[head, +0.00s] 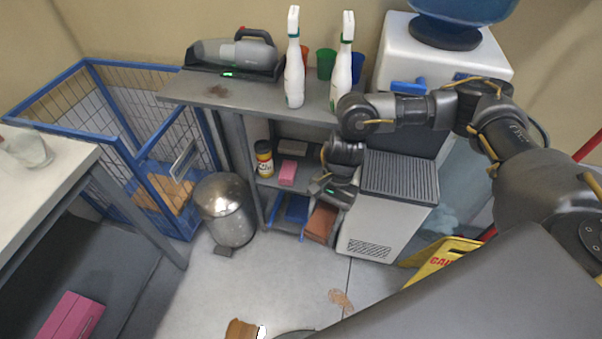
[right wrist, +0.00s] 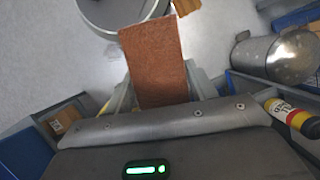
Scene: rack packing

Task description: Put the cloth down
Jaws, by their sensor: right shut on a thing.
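The cloth (right wrist: 157,60) is a flat, reddish-brown rectangle. In the right wrist view it sticks out from between the fingers of my right gripper (right wrist: 160,98), which is shut on its near end. In the head view the cloth (head: 320,223) hangs below my right gripper (head: 333,192), in front of the right part of the shelf unit (head: 245,160), near its lower level. I cannot tell whether it touches the shelf. My left gripper is not in view.
The lower shelves hold a yellow-and-black can (head: 264,160), a pink block (head: 288,172) and a blue bin (head: 292,210). White bottles (head: 294,75) stand on the countertop, which has a dark stain (head: 218,90). A metal bin (head: 224,210) stands left, a water cooler (head: 385,225) right.

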